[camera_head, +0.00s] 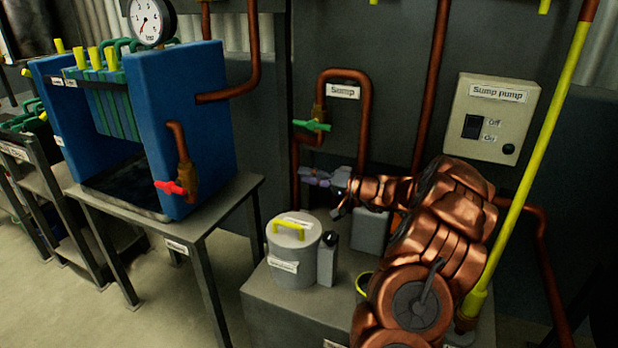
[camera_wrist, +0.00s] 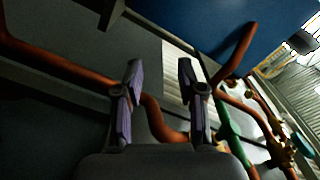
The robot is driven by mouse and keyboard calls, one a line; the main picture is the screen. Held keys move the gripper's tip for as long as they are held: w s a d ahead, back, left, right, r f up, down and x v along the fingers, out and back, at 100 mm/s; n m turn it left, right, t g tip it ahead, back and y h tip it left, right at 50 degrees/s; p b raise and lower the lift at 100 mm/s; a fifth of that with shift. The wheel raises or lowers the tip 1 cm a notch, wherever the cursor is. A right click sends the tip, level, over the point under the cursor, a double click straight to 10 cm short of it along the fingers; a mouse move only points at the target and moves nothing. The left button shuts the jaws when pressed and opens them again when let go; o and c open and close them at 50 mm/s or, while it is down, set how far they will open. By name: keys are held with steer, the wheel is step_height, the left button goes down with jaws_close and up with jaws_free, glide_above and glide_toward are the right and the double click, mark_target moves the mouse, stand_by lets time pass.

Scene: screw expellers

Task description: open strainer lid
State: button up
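The strainer (camera_head: 292,260) is a grey cylinder with a label on its front, standing on a grey stand in the head view. Its lid (camera_head: 301,222) sits flat on top, closed, and carries a yellow handle (camera_head: 287,229). My gripper (camera_head: 308,175) is above and slightly right of the lid, apart from it, pointing left in front of the copper pipes. In the wrist view, my gripper (camera_wrist: 158,80) has its two fingers spread with nothing between them. The strainer does not show in the wrist view.
A small dark-capped container (camera_head: 327,262) stands right beside the strainer. A copper pipe with a green valve (camera_head: 312,125) rises behind my gripper. The blue press (camera_head: 190,110) stands on a table to the left. A yellow pole (camera_head: 530,160) is at the right.

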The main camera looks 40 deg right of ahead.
jaws_close()
stand_by(0.5)
steer(key=c, duration=0.7)
jaws_free()
steer(key=o, duration=0.7)
steer(key=shift+s, duration=0.1)
steer(key=v, duration=1.2)
